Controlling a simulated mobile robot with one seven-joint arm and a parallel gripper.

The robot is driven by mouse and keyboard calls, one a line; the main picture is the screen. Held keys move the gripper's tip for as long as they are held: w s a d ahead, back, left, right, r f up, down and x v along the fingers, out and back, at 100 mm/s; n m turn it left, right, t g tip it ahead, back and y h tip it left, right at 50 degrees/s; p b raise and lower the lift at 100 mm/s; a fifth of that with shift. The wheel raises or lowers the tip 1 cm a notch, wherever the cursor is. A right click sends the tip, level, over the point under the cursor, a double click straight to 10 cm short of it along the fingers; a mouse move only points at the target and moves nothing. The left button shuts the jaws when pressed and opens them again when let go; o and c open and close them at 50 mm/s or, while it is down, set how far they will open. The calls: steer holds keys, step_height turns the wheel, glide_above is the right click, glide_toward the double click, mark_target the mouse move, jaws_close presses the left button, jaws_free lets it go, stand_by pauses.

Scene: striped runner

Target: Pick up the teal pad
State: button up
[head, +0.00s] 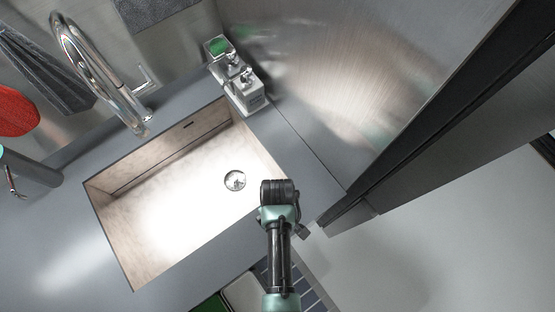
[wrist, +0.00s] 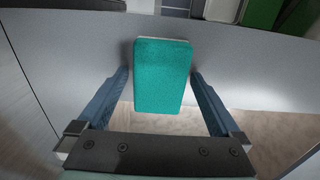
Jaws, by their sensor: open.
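The teal pad (wrist: 162,80) is a flat, rounded rectangle with a pale edge along its top, in the middle of the wrist view. My gripper (wrist: 160,74) is open, with one blue-grey finger on each side of the pad in the picture. A gap shows on both sides, so neither finger appears to touch it. I cannot tell how far below the fingers the pad is. In the head view my arm reaches up from the bottom to the sink's right edge, and I cannot make out the fingers or the pad there.
A pale sink basin (head: 160,215) is set in the grey counter (head: 60,240). A chrome faucet (head: 97,75) stands behind it. A caddy with a green sponge (head: 217,46) and dispensers (head: 243,92) stand at the back corner. A dark-edged panel (head: 440,110) rises at right.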

steer(key=c, duration=1.4)
steer(key=shift+r, duration=0.15)
step_height(320, 180, up, 9)
steer(key=shift+r+b, duration=0.15)
steer(key=shift+b, duration=0.45)
steer(key=w+f+m+b, duration=0.1)
steer(key=w+b, duration=0.1)
steer(key=w+f+m+b, duration=0.1)
steer(key=w+m+b, duration=0.1)
steer(key=b, duration=0.1)
steer(key=w+f+m+b, duration=0.1)
steer(key=m+b, duration=0.1)
steer(key=shift+w+f+b, duration=0.1)
steer(key=shift+w+b, duration=0.3)
steer(key=shift+w+m+b, duration=0.65)
steer(key=shift+w+m, duration=0.1)
steer(key=shift+m, duration=0.35)
